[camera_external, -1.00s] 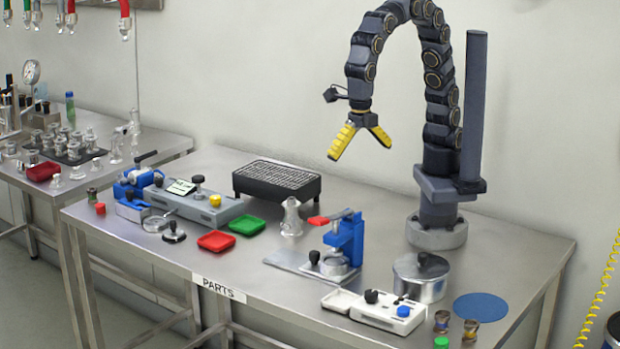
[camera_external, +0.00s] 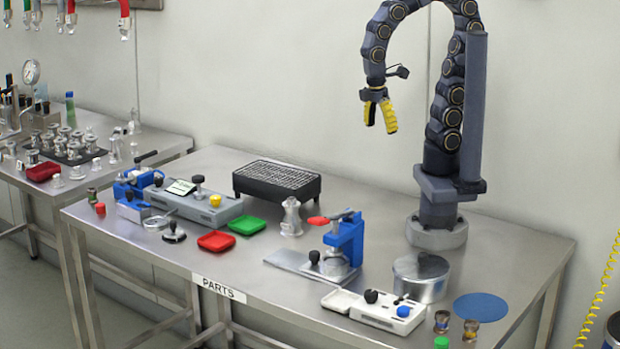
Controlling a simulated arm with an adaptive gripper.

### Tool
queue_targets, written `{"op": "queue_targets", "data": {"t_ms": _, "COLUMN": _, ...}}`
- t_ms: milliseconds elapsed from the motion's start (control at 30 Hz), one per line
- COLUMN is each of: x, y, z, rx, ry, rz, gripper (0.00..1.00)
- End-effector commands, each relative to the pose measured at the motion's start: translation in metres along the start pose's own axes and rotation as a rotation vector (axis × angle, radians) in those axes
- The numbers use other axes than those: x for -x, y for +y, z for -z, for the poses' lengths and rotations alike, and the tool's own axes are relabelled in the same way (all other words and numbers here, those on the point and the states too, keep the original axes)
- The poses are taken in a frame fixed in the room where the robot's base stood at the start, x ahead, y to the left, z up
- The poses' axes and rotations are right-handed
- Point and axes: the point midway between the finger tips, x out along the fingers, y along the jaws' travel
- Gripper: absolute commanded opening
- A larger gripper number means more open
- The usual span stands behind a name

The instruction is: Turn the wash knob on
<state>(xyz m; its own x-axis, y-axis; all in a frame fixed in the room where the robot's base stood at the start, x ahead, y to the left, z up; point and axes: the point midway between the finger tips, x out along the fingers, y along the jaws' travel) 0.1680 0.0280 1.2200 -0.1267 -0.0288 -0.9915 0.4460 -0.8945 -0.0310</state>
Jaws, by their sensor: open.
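My gripper (camera_external: 380,127) is open and empty, with yellow fingers pointing down. It hangs high above the back of the bench, well clear of everything on it. No knob has a readable "wash" label. A grey unit (camera_external: 190,205) at the left of the bench carries a dark knob (camera_external: 198,182), a yellow knob (camera_external: 215,200) and a small pale green card too small to read. A white box (camera_external: 375,313) at the front right carries a black knob (camera_external: 371,296) and a blue knob (camera_external: 403,311). I cannot tell which is the wash knob or how any knob is set.
A blue press (camera_external: 345,243) with a red handle stands mid-bench, and a metal pot (camera_external: 421,284) behind the white box. A black grill (camera_external: 277,184), a red tray (camera_external: 216,241) and a green tray (camera_external: 247,225) lie further left.

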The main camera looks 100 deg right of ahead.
Motion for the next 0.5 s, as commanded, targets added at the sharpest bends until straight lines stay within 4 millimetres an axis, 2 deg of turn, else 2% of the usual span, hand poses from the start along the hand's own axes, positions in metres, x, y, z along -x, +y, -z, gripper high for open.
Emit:
{"op": "queue_targets", "data": {"t_ms": 33, "x": -0.003, "y": -0.008, "z": 0.024, "rx": 0.172, "ry": -0.002, "rz": -0.004, "gripper": 0.6}}
{"op": "queue_targets", "data": {"t_ms": 200, "x": -0.016, "y": -0.045, "z": 0.102, "rx": 0.716, "ry": 0.027, "rz": -0.027, "gripper": 0.6}}
{"op": "queue_targets", "data": {"t_ms": 367, "x": -0.046, "y": -0.1, "z": 0.163, "rx": 1.19, "ry": 0.047, "rz": -0.044, "gripper": 0.6}}
{"op": "queue_targets", "data": {"t_ms": 500, "x": -0.083, "y": -0.155, "z": 0.202, "rx": 1.575, "ry": 0.054, "rz": -0.07, "gripper": 0.6}}
